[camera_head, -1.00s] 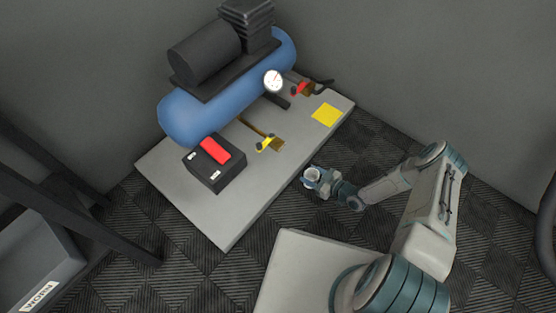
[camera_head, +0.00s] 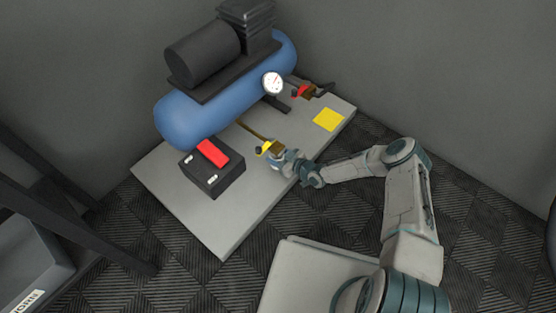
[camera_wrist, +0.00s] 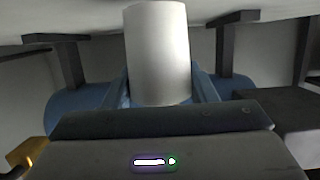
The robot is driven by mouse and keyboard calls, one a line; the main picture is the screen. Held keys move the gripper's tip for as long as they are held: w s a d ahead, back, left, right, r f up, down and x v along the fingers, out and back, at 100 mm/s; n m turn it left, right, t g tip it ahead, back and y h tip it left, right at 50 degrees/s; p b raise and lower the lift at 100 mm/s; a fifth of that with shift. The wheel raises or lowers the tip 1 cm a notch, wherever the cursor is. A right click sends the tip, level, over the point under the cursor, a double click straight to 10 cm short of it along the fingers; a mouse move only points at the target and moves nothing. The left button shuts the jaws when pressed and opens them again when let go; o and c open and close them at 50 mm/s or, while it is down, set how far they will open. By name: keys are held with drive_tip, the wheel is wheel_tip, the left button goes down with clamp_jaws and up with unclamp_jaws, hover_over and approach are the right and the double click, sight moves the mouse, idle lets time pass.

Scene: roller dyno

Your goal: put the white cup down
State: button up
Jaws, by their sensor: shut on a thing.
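The white cup (camera_wrist: 158,52) fills the upper middle of the wrist view. My gripper (camera_wrist: 160,98) is shut on it, with a blue-grey finger on either side. In the head view my gripper (camera_head: 279,158) is over the near edge of the grey slab, beside a yellow-handled valve (camera_head: 268,148). The cup is small and hard to make out there. I cannot tell from these views whether its base touches the slab.
The grey slab (camera_head: 225,232) carries a blue compressor tank (camera_head: 190,117), a black box with a red top (camera_head: 214,170), a red-handled valve (camera_head: 303,92) and a flat yellow square (camera_head: 328,119). Bare slab lies right of the box. A dark rack (camera_head: 75,205) stands at left.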

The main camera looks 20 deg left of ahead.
drive_tip(key=shift+d+f, duration=0.2)
drive_tip(key=shift+f, duration=0.55)
drive_tip(key=shift+f+b, duration=0.25)
drive_tip(key=shift+b, duration=0.1)
drive_tip(key=o, duration=1)
drive_tip(key=shift+r, duration=0.1)
drive_tip(key=shift+o, duration=0.2)
